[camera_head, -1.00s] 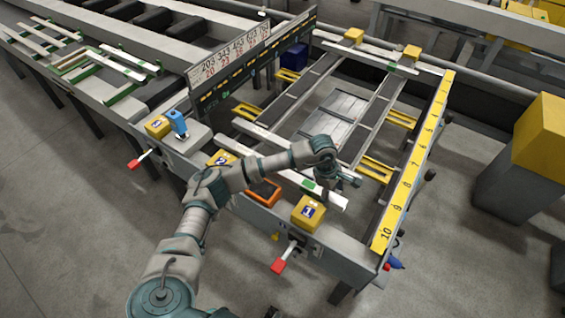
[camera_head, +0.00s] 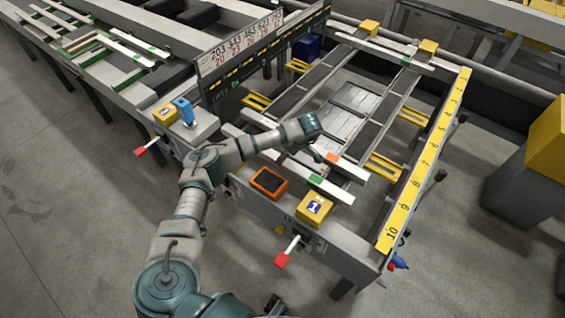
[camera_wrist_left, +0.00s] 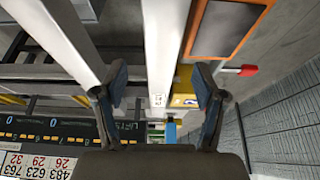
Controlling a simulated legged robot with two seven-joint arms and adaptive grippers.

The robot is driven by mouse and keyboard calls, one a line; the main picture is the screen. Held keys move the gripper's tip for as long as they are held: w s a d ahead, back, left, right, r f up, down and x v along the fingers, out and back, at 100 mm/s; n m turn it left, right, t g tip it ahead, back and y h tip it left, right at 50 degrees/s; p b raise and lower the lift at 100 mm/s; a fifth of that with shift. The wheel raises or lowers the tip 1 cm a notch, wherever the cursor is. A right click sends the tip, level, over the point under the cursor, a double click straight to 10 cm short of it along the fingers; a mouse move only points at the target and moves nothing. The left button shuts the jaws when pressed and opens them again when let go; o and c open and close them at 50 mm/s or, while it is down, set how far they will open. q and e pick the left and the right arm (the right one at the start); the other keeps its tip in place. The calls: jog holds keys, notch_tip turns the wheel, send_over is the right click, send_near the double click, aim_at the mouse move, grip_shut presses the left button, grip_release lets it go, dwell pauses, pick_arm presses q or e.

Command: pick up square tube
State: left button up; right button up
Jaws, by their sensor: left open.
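Two pale square tubes lie side by side across the runout table's dark rails. The nearer tube (camera_head: 337,191) has a green mark; the farther tube (camera_head: 350,168) has an orange mark. My left arm reaches over them from the left and covers part of both. Its gripper is mostly hidden behind the wrist in the head view. In the left wrist view my left gripper (camera_wrist_left: 158,95) is open and empty. One tube (camera_wrist_left: 160,40) runs between and beyond its fingers; the other tube (camera_wrist_left: 60,38) passes behind the left finger. I cannot see contact.
An orange-rimmed tray (camera_head: 269,183) and a yellow box marked 1 (camera_head: 314,208) stand at the near edge. A numbered yellow scale (camera_head: 425,155) borders the right side. A dark number board (camera_head: 265,55) stands at the left. Another pale bar (camera_head: 385,50) lies at the far end.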

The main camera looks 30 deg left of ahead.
pick_arm(q)
jog(key=shift+a+f, duration=0.4)
jog(key=shift+f, duration=0.2)
jog(key=x, duration=0.4)
jog(key=shift+d+f, duration=0.15)
jog(key=shift+d, duration=0.1)
grip_shut()
